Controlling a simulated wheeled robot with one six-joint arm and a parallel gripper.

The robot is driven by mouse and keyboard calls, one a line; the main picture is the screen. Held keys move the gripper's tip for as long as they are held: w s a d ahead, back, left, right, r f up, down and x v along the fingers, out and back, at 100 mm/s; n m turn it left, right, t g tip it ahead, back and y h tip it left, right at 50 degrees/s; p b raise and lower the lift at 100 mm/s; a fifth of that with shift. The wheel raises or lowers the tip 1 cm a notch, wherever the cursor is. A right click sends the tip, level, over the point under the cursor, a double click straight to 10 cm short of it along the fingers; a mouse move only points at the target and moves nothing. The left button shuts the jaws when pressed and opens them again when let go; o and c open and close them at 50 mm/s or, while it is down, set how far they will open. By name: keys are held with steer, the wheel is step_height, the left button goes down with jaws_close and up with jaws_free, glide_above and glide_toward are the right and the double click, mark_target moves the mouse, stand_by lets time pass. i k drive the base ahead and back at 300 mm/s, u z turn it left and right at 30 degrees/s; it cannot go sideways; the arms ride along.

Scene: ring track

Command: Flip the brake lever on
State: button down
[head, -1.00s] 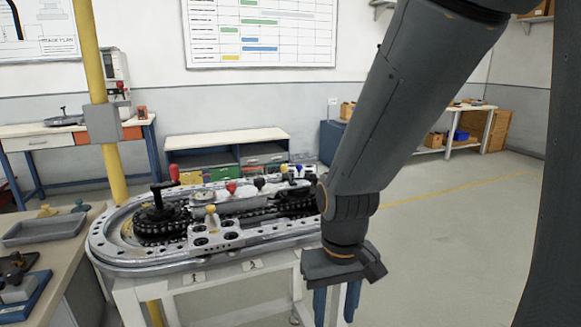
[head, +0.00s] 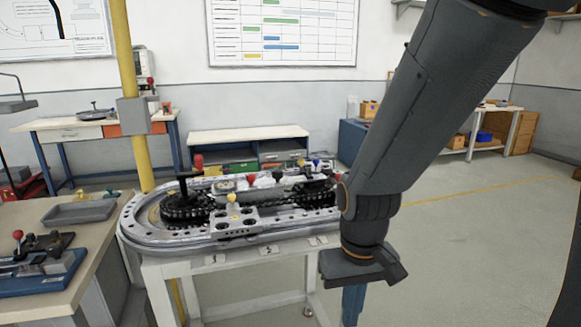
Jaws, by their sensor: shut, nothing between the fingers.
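The ring track (head: 150,240) is a grey metal oval on a pale stand. A black crank with a red knob (head: 198,161) stands at its left end. A yellow-knobbed lever (head: 232,198) stands upright on the front plate, and red, black and blue knobs show small behind it. I cannot tell which of these is the brake lever. My gripper (head: 353,305) hangs at the right front of the track, pointing down, apart from the levers. Its blue fingers look together and empty; their tips are near the lower frame edge. My arm hides the track's right end.
At left, a bench (head: 35,215) holds a grey tray (head: 79,212) and a blue-based device (head: 45,265) with a red knob. A yellow post (head: 124,60) rises behind the track's left end. The floor to the right is clear.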

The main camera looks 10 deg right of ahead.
mark_target(300, 162)
steer(key=k, duration=0.35)
steer(key=u, duration=0.65)
steer(key=i, duration=0.85)
steer(key=z, duration=0.8)
